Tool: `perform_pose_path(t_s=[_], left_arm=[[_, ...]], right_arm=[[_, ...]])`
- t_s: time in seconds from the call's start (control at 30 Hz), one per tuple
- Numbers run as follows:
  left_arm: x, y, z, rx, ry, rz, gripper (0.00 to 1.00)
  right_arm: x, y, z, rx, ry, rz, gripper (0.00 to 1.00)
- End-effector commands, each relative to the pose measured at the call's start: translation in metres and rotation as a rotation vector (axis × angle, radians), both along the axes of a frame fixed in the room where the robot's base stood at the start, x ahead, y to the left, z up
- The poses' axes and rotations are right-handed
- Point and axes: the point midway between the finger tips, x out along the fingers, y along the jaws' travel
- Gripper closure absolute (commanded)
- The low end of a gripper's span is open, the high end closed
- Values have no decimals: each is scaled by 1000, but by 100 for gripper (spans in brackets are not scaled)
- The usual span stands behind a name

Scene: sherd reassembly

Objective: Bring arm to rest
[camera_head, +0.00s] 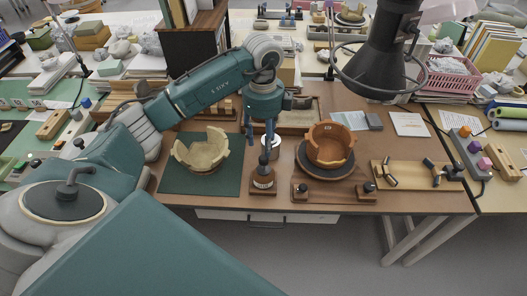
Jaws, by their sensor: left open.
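My left arm reaches in from the left, and my left gripper (261,138) points down with its fingers apart and nothing seen between them. A pale broken bowl (201,152) with a jagged rim sits on a dark green mat (212,186), left of the gripper. An orange-brown broken pot (330,146) stands on a dark round stand (324,173) to the right. My right gripper is not in view.
A dark lamp (379,55) with a ring hangs over the table's back right. A wooden holder (416,175) with dark clamps lies at the right, and a low wooden stand (333,191) is in front of the pot. The bench (440,203) has bare room at its front right.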

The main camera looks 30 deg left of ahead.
Motion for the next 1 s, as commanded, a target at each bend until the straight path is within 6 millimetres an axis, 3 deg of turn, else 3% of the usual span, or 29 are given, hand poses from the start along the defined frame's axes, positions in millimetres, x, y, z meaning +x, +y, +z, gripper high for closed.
perform_pose_path(t_s=[0.23,0.77,0.87,0.97,1.0], left_arm=[[0,0,28,0,0,0,55],[0,-2,29,-6,-1,-5,55],[2,-23,23,-62,-20,-55,55],[5,-71,12,-198,-69,-162,55],[6,-99,10,-275,-99,-215,55]], right_arm=[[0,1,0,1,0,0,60],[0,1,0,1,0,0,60],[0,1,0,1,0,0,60],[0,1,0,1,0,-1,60],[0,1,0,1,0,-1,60]])
